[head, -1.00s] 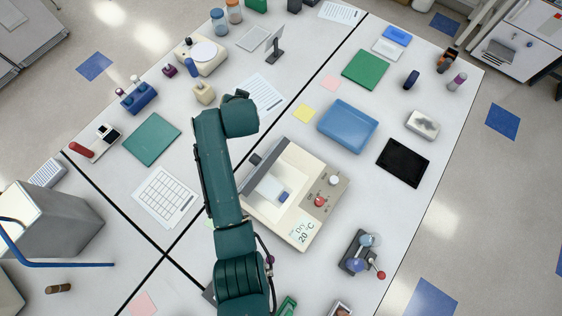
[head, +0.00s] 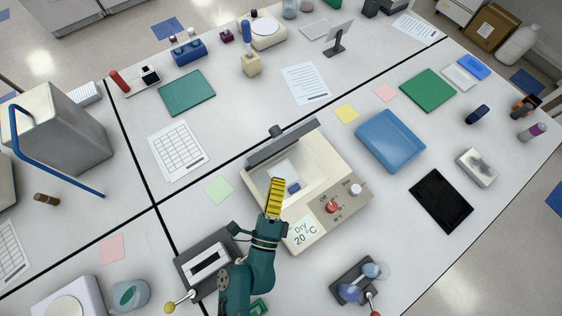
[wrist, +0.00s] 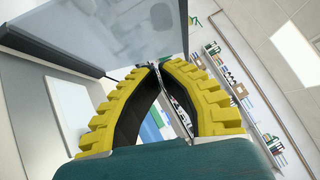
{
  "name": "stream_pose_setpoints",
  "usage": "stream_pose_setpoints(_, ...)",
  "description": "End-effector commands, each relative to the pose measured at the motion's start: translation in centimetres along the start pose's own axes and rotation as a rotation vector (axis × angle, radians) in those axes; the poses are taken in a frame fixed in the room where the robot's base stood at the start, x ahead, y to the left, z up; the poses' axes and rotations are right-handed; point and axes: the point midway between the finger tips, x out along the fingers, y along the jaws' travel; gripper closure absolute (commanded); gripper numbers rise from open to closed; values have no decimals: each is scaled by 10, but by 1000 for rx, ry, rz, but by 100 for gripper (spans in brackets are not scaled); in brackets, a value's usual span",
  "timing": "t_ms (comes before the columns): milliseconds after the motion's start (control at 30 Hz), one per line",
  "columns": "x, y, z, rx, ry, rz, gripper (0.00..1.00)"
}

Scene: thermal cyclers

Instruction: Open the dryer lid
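The dryer (head: 340,170) is a beige box in the middle of the head view, with a red knob, a white knob and a "Dry 20 °C" label. Its grey lid (head: 283,143) stands raised along the back left edge, leaving the pale chamber uncovered. A small blue item (head: 294,188) lies inside. My gripper (head: 277,182) has yellow ridged fingers and is over the dryer's near left part, below the raised lid in the picture. In the wrist view the fingertips (wrist: 157,65) meet with nothing visible held. A grey panel (wrist: 120,30), seemingly the lid, is beyond them.
A dark grey device (head: 208,262) stands close left of my arm. A blue tray (head: 391,140) and black tablet (head: 441,200) lie to the right. A rack with flasks (head: 358,282) stands at the front right. Bare table surrounds the green note (head: 218,190).

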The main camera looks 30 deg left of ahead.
Motion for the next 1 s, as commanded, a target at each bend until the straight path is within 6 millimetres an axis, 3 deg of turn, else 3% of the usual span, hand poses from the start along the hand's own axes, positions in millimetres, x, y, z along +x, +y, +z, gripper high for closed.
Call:
stream_pose_setpoints(200,47,-4,0,-2,1,-4,100)
stream_pose_setpoints(400,78,-1,0,-3,0,0,100)
stream_pose_setpoints(1000,92,-8,5,-27,-1,25,100)
